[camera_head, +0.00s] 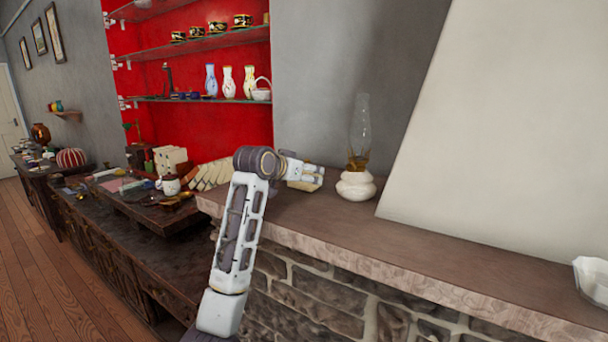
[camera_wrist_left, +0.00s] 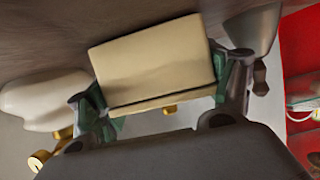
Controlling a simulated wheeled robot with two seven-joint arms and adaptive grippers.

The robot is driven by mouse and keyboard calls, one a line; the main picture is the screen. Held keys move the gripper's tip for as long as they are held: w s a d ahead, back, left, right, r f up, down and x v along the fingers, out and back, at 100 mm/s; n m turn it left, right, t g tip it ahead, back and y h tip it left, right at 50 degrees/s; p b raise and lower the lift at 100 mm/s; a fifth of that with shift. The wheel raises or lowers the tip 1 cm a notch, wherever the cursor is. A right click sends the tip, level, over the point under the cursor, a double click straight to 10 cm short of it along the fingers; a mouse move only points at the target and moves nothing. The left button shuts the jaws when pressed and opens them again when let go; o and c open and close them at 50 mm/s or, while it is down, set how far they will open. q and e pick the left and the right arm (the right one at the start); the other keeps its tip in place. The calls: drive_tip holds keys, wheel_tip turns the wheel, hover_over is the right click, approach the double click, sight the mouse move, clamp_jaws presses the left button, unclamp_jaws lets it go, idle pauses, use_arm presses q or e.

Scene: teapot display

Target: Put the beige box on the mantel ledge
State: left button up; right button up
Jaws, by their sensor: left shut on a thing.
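The beige box (camera_wrist_left: 152,66) is between the two fingers of my left gripper (camera_wrist_left: 162,92) in the left wrist view. The fingers are shut on its opposite sides. In the head view my left gripper (camera_head: 304,174) is over the left part of the mantel ledge (camera_head: 440,245), left of the oil lamp. A small beige part of the box (camera_head: 306,185) shows at the gripper there, low over the ledge or touching it; I cannot tell which. My right gripper is not in view.
An oil lamp (camera_head: 356,185) with a white base and a tall glass chimney stands just right of the gripper. A white dish (camera_head: 592,277) is at the far right of the ledge. The ledge between them is clear. A sloping pale chimney breast (camera_head: 500,130) rises behind.

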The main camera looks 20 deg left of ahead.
use_arm(q)
drive_tip(key=shift+f, duration=0.1)
drive_tip(key=o, duration=1)
drive_tip(key=shift+o, duration=0.2)
drive_tip(key=shift+v, duration=6.05)
drive_tip(key=shift+w, duration=0.1)
